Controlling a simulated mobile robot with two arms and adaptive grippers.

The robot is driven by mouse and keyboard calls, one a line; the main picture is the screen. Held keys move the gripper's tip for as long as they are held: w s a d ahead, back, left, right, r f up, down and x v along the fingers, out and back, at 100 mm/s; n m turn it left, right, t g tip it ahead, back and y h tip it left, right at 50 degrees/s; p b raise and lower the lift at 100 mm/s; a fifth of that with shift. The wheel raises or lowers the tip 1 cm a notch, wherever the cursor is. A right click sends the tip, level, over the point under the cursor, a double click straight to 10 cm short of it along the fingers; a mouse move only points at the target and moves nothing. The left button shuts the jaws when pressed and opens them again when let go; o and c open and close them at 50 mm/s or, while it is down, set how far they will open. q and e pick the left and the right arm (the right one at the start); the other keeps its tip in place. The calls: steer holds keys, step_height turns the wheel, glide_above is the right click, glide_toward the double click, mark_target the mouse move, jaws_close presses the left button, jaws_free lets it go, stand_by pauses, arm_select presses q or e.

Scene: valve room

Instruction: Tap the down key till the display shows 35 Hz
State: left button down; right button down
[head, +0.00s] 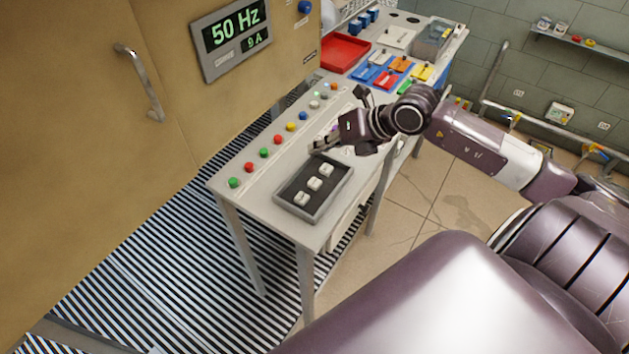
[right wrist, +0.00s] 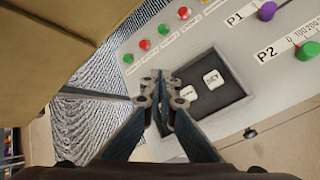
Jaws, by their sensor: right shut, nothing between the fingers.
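The display (head: 231,37) on the tan cabinet reads 50 Hz, with 9 A below it. A dark key box (head: 287,191) with three white keys lies on the grey bench; the keys are the near key (head: 301,199), the middle key (head: 314,184) and the far key (head: 327,170). My right gripper (head: 318,147) is shut and empty, just beyond the far end of the box. In the right wrist view my closed fingertips (right wrist: 160,80) overlap the box's left side; two keys show and the third is hidden. My left gripper is out of view.
A row of coloured buttons (head: 263,152) runs along the bench's cabinet side. Purple and green knobs (right wrist: 267,11) lie beyond the key box in the right wrist view. A red tray (head: 344,51) and coloured blocks stand further back.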

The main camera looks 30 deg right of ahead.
mark_target(317, 182)
step_height(317, 182, down, 9)
steer(key=b, duration=0.6)
stand_by(1.5)
steer(key=shift+f+b, duration=0.3)
steer(key=shift+b, duration=0.15)
steer(key=shift+f+b, duration=0.4)
steer(key=shift+f, duration=0.15)
stand_by(0.4)
steer(key=shift+a, duration=0.1)
steer(key=shift+r+p, duration=0.7)
steer(key=shift+r, duration=0.25)
steer(key=shift+r, duration=0.1)
